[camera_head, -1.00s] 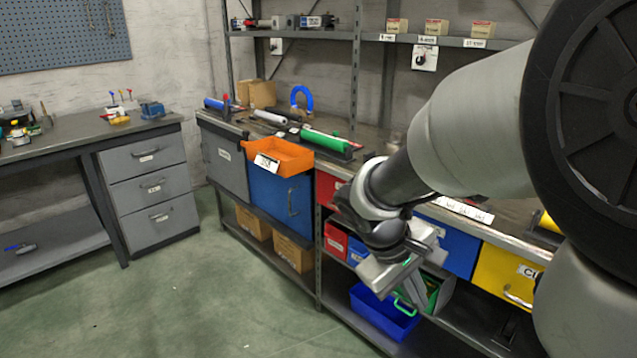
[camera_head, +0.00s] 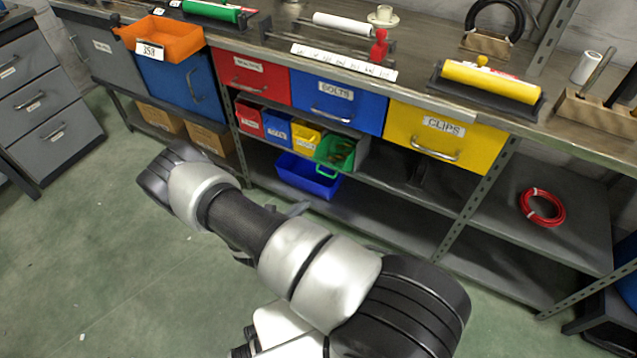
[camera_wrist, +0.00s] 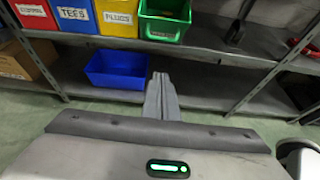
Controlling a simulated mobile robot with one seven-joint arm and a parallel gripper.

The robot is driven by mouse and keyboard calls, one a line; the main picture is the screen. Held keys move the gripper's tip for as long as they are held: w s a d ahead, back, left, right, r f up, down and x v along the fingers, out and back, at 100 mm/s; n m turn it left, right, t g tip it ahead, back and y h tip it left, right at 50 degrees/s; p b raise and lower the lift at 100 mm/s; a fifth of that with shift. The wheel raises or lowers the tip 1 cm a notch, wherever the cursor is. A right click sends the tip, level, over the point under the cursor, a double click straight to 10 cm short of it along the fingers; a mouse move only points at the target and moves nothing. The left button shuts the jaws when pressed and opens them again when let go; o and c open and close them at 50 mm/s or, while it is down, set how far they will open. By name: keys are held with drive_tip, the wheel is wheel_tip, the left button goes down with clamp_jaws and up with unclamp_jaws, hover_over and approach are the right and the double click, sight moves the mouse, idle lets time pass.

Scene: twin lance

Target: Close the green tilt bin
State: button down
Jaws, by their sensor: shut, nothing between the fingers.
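The green tilt bin (camera_head: 322,152) is the rightmost of a row of small bins under the bench. It is tipped forward and open, with brownish contents showing inside and a green handle at its front. In the head view my arm hides most of the gripper.
Red, blue and yellow (camera_head: 305,137) bins stand left of the green one. A loose blue bin (camera_head: 305,178) sits on the lower shelf below. Green floor in front is clear; a shelf post (camera_head: 478,200) stands right.

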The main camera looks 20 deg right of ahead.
drive_tip(key=w+d+f+b, duration=0.1)
drive_tip(key=w+d+b, duration=0.2)
drive_tip(key=w+d, duration=0.4)
drive_tip(key=shift+d, duration=1.1)
drive_tip(key=shift+a, duration=0.1)
